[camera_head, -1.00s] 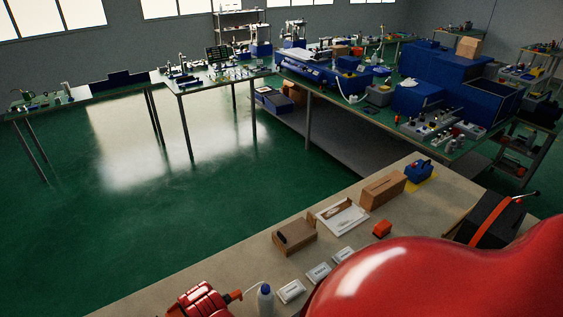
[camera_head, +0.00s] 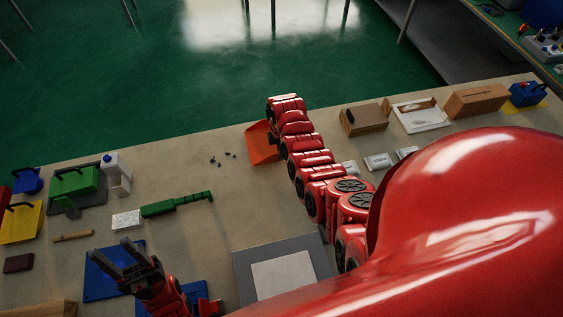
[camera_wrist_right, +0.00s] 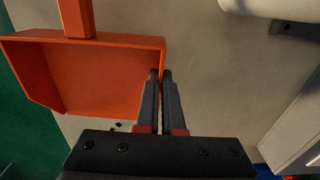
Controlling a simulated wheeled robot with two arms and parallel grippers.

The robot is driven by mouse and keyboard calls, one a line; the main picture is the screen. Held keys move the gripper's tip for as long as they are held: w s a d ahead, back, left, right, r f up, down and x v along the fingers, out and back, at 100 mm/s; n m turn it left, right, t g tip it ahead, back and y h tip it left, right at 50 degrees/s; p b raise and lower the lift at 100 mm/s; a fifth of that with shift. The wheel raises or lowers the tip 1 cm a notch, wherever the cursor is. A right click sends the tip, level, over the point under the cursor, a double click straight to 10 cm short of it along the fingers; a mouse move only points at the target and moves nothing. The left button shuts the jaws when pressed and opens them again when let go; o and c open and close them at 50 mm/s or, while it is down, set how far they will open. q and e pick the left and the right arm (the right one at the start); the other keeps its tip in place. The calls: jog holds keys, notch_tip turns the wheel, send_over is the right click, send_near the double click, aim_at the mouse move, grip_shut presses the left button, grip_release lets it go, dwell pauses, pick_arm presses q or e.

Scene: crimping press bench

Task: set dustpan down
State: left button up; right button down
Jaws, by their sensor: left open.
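The orange dustpan (camera_head: 262,143) is near the far edge of the bench in the head view, left of my right arm. In the right wrist view the dustpan (camera_wrist_right: 110,75) fills the left side, its handle rising to the top edge. My right gripper (camera_wrist_right: 160,75) has its fingers nearly together at the pan's side wall, shut on it. I cannot tell whether the pan touches the bench. In the head view the right fingers are hidden behind my wrist. My left gripper (camera_head: 109,248) is open and empty above a blue plate (camera_head: 98,284).
Several dark bits (camera_head: 222,159) lie left of the dustpan. A green brush (camera_head: 178,205) with pale bristles lies further left. A grey framed mat (camera_head: 245,268) is in front.

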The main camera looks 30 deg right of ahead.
jog(key=shift+d+f, duration=0.1)
jog(key=shift+d, duration=0.1)
jog(key=shift+f+b, duration=0.25)
jog(key=shift+b, duration=0.1)
notch_tip(320, 180, down, 3)
jog(key=shift+s+r+b, duration=0.1)
jog(key=shift+r+b, duration=0.1)
jog(key=shift+b, duration=0.85)
jog(key=shift+f, duration=0.15)
jog(key=c, duration=1.1)
grip_release()
jog(key=shift+o, duration=0.2)
